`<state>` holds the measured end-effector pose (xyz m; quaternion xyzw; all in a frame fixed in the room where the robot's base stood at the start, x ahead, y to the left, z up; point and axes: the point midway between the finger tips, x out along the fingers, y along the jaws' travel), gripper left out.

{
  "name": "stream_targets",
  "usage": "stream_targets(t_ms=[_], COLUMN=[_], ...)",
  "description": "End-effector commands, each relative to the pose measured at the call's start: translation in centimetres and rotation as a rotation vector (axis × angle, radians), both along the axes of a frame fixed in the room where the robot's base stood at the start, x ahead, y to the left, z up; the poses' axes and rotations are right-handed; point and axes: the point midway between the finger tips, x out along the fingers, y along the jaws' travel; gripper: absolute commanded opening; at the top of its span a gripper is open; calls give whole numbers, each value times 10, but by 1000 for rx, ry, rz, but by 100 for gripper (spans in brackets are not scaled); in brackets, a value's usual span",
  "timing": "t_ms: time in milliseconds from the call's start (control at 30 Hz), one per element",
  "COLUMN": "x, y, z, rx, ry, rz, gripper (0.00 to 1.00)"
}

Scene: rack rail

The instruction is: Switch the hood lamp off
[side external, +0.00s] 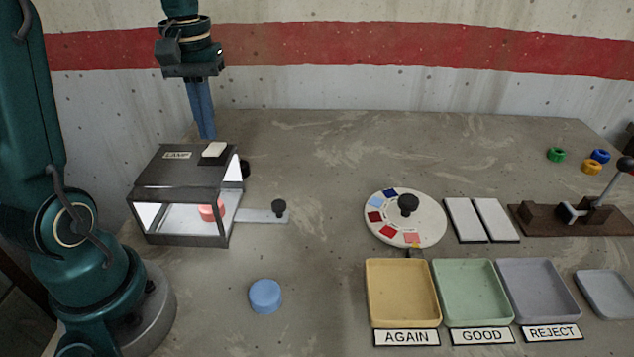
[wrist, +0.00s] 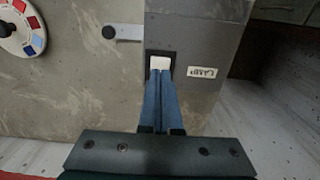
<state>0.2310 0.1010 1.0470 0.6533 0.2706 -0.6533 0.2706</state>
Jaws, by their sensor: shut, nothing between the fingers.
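The hood (side external: 185,178) is a dark box with clear sides at the left of the table, with a LAMP label (side external: 177,155) on its top. A white rocker switch (side external: 214,149) sits on the hood top beside the label; it also shows in the wrist view (wrist: 160,63). The inside of the hood looks bright. A red round piece (side external: 211,211) is inside it. My gripper (side external: 207,137) is shut and empty, pointing down just above the switch. In the wrist view the fingertips (wrist: 160,72) appear right at the switch's edge; I cannot tell whether they touch it.
A slide with a black knob (side external: 279,207) sticks out to the hood's right. A blue disc (side external: 265,296) lies in front. A colour dial (side external: 405,218), two white plates (side external: 481,219), labelled trays (side external: 403,291) and a lever (side external: 602,190) stand further right. The back of the table is clear.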

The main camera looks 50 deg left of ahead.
Motion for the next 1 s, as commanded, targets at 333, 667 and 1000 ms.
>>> stream_targets(t_ms=[333,667,1000], x=[0,0,0], y=[0,0,0], z=[0,-2,-7], rx=[0,-1,-1], ry=[0,1,1], rz=[0,0,0], gripper=[0,0,0])
